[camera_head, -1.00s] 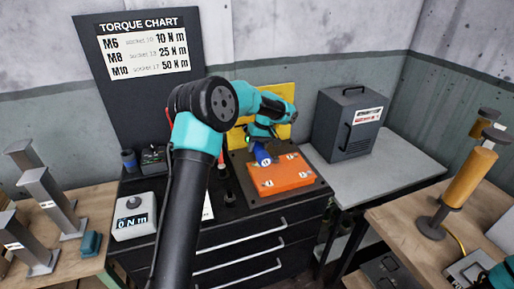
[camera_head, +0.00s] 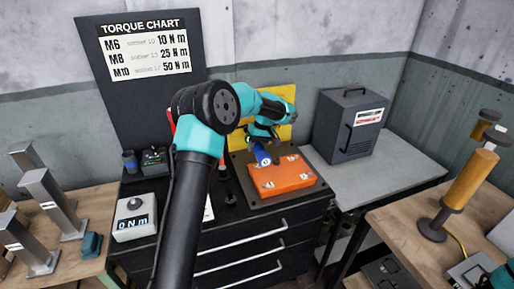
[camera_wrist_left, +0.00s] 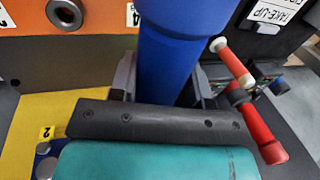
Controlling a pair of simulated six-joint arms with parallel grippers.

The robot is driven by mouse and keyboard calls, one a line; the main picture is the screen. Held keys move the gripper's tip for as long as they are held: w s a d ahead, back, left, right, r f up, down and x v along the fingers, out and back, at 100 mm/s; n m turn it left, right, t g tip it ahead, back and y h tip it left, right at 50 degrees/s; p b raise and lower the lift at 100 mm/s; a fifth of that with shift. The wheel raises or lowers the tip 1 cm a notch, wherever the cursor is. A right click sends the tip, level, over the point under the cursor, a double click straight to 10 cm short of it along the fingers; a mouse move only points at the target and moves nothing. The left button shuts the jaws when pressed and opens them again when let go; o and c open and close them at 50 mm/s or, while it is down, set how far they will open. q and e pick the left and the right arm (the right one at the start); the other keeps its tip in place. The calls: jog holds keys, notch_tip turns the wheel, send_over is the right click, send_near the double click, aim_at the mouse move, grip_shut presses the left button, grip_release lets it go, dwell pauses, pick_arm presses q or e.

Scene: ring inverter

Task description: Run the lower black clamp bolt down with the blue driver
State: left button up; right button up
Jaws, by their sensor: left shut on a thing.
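My left gripper (camera_head: 262,143) is shut on the blue driver (camera_head: 262,157) above the back left part of the orange block (camera_head: 283,179). The driver leans slightly; its lower end is at or close to the block, and I cannot tell whether it touches. In the left wrist view the blue driver (camera_wrist_left: 172,60) stands between the grey fingers and fills the top middle. The orange block (camera_wrist_left: 30,55) shows at top left with a dark round fitting (camera_wrist_left: 65,14). I cannot make out the lower black clamp bolt for certain.
A yellow panel (camera_head: 285,131) stands behind the block. A grey case (camera_head: 347,125) is on the right bench. A torque readout box (camera_head: 135,221) sits left. The grey bench top before the case is clear.

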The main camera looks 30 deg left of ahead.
aim_at(261, 147)
pick_arm(q)
jog(key=shift+w+a+r, duration=0.1)
jog(key=shift+w+a, duration=0.4)
jog(key=shift+a, duration=0.1)
dwell(2.1)
jog(key=shift+s+d, duration=1.65)
jog(key=shift+d, duration=0.3)
